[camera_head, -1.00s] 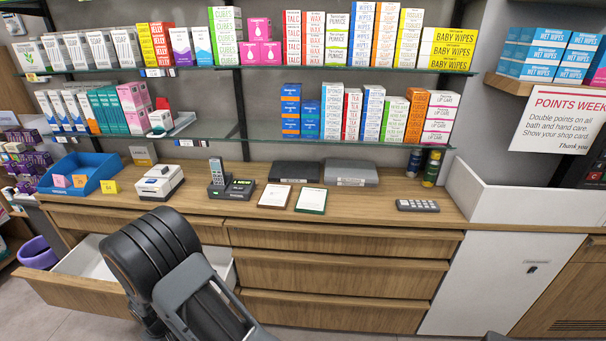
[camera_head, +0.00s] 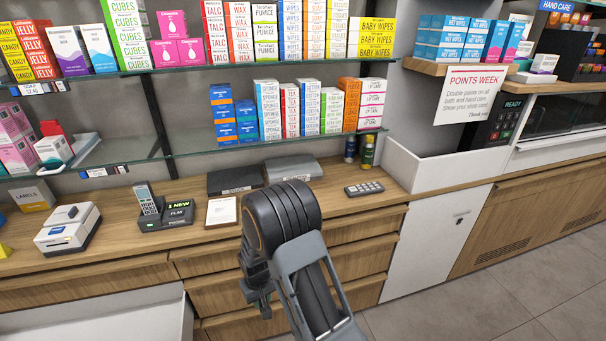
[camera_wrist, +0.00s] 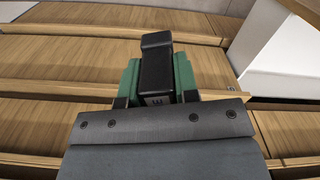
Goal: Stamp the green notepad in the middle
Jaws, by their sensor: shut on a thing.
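In the wrist view my gripper (camera_wrist: 155,99) is shut on a black stamp-like thing (camera_wrist: 157,68) with a raised black top. Green parts show on both sides of it; I cannot tell whether they belong to the stamp. It is held in front of wooden drawer fronts. In the head view my arm reaches down before the counter and largely hides the gripper. A white-topped notepad (camera_head: 221,211) with a reddish edge lies on the counter, left of my arm. The green notepad is not visible now; my arm covers the counter right of the reddish one.
A drawer (camera_head: 110,323) stands open at lower left. Stocked shelves overhang the counter. Floor is free at right.

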